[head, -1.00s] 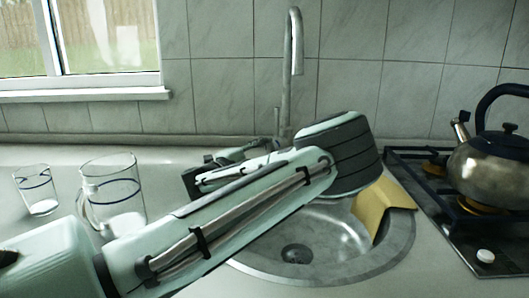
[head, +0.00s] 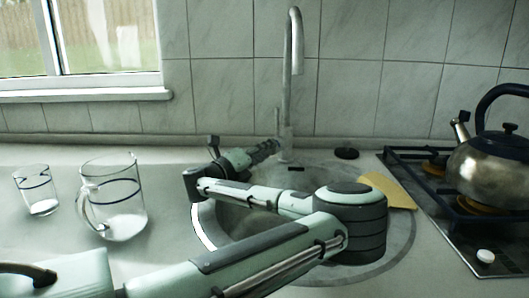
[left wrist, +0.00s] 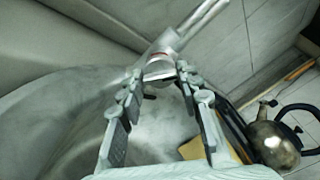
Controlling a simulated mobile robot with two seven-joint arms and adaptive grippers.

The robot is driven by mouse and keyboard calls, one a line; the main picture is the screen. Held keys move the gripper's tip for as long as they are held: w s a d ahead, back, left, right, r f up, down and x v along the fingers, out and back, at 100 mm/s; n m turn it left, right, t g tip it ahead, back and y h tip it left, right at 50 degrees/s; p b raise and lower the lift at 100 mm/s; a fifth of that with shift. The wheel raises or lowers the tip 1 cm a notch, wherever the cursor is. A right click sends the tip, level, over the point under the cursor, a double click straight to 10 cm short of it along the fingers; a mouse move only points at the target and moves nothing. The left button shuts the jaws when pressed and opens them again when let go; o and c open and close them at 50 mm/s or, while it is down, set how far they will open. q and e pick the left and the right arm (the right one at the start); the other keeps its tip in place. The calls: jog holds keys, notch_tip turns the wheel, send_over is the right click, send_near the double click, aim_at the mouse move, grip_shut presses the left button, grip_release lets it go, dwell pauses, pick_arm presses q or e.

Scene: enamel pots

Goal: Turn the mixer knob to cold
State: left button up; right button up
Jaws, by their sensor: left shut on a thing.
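The mixer tap (head: 291,80) stands upright behind the sink, with a tall curved spout. Its slim knob lever (head: 277,121) rises beside the spout's left side. My left gripper (head: 272,146) reaches across the sink to the low part of the tap. In the left wrist view, the fingers of my left gripper (left wrist: 160,74) close around the blunt end of the mixer knob (left wrist: 159,68), which has a small reddish mark. The fingertips partly hide the tap's base in the head view. My right gripper is in neither view.
The round metal sink (head: 401,240) lies under my left arm, with a yellow cloth (head: 392,190) on its right rim. A black plug (head: 346,153) lies behind it. A kettle (head: 492,165) stands on the hob at right. A glass jug (head: 117,205) and glass (head: 40,195) stand left.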

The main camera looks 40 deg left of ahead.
pick_arm(q)
jog(key=shift+m, duration=0.7)
jog(key=o, duration=1.2)
jog(key=shift+c, duration=0.2)
jog(key=s, duration=0.7)
jog(key=shift+s+a, duration=0.15)
jog(key=shift+s, duration=0.1)
